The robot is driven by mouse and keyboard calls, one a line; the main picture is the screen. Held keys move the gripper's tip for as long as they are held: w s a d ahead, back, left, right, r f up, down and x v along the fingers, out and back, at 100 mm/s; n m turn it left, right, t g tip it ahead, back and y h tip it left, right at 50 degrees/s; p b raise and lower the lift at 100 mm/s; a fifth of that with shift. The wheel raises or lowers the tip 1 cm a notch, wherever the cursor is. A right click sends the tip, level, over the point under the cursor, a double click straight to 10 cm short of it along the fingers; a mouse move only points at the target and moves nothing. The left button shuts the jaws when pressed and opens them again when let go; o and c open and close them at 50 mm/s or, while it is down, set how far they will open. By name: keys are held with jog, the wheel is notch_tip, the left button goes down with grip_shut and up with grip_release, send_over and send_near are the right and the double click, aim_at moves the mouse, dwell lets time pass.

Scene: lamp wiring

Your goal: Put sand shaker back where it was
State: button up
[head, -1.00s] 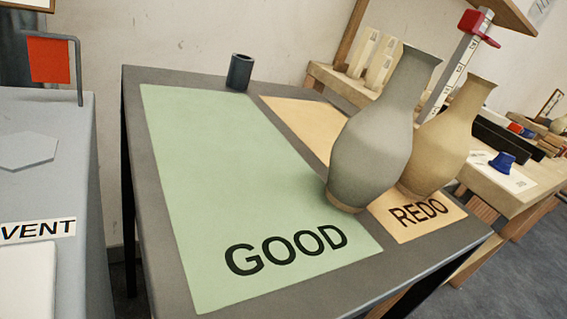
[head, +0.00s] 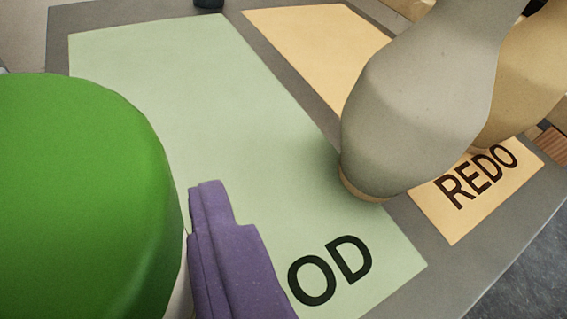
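I cannot identify the sand shaker with certainty. A small dark cylinder (head: 208,3) stands at the table's far edge, cut off by the top of the view. A large smooth green rounded body (head: 80,200) fills the left foreground. A stepped purple piece (head: 232,255) stands beside it, over the green GOOD sheet (head: 160,90). The purple piece may be part of my gripper, and the green body may be a held thing or a part of me. I cannot make out two fingertips, or whether anything is gripped.
A grey vase (head: 420,110) stands at the GOOD sheet's right edge, with a tan vase (head: 525,85) behind it by the orange REDO sheet (head: 450,215). The grey table's (head: 510,215) right edge drops to the floor. The far part of the GOOD sheet is clear.

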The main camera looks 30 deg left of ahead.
jog(key=w, duration=0.2)
jog(key=shift+w+f, duration=0.1)
jog(key=shift+w, duration=0.3)
notch_tip(320, 180, down, 4)
jog(key=shift+w+r+b, duration=0.1)
jog(key=shift+w+b, duration=0.05)
jog(key=shift+b, duration=1.05)
jog(key=shift+r, duration=0.15)
jog(key=o, duration=1.2)
